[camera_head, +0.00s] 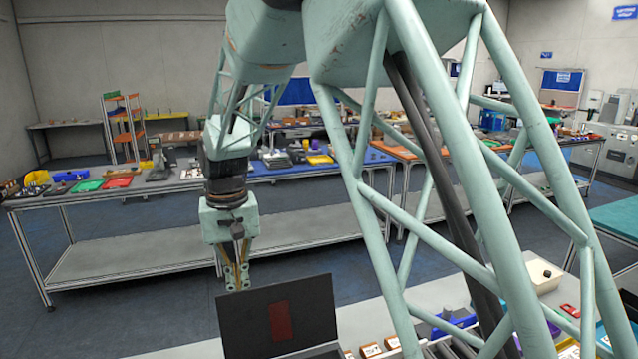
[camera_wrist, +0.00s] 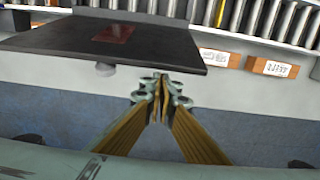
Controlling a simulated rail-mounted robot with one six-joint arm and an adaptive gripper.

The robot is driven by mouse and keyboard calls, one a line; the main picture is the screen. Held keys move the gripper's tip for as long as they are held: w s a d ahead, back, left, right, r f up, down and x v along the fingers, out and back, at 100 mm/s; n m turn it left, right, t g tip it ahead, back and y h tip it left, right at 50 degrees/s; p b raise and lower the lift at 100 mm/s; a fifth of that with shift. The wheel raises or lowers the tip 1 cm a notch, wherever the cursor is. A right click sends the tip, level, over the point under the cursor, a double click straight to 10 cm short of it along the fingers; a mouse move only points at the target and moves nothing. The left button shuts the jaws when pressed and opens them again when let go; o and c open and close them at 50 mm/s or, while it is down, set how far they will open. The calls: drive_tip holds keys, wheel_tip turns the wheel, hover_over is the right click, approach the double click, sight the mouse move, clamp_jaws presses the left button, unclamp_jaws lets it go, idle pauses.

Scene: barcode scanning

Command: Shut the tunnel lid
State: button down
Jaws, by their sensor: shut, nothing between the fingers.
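The tunnel lid (camera_head: 262,339) is a dark panel with a dull red patch, standing raised and tilted open above a dark base (camera_head: 325,352) at the bottom of the head view. In the wrist view the lid (camera_wrist: 60,38) lies across the upper left, its near edge facing my gripper. My gripper (camera_head: 237,286) has its fingers together and empty, pointing down just beyond the lid's upper left edge. In the wrist view the closed fingertips (camera_wrist: 161,86) are just below and beside the lid's edge; I cannot tell whether they touch it.
Small labelled boxes (camera_wrist: 272,67) and a row of grey rollers (camera_wrist: 262,18) lie beyond the lid. A long cluttered table (camera_head: 120,260) stands across an open blue floor.

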sight(240, 294)
drive_tip(key=shift+s+d+b, duration=0.2)
drive_tip(key=shift+s+d, duration=0.05)
drive_tip(key=shift+s, duration=0.4)
drive_tip(key=shift+s+d+b, duration=0.15)
drive_tip(key=shift+s+d, duration=0.05)
drive_tip(key=shift+s, duration=0.4)
drive_tip(key=shift+s+d+b, duration=0.2)
drive_tip(key=shift+s+d, duration=0.05)
drive_tip(key=shift+s, duration=0.4)
drive_tip(key=s, duration=0.2)
drive_tip(key=s+d+b, duration=0.1)
drive_tip(key=s, duration=0.1)
drive_tip(key=shift+d, duration=0.2)
drive_tip(key=shift+r, duration=0.15)
drive_tip(key=shift+r+p, duration=2)
drive_tip(key=shift+r, duration=0.85)
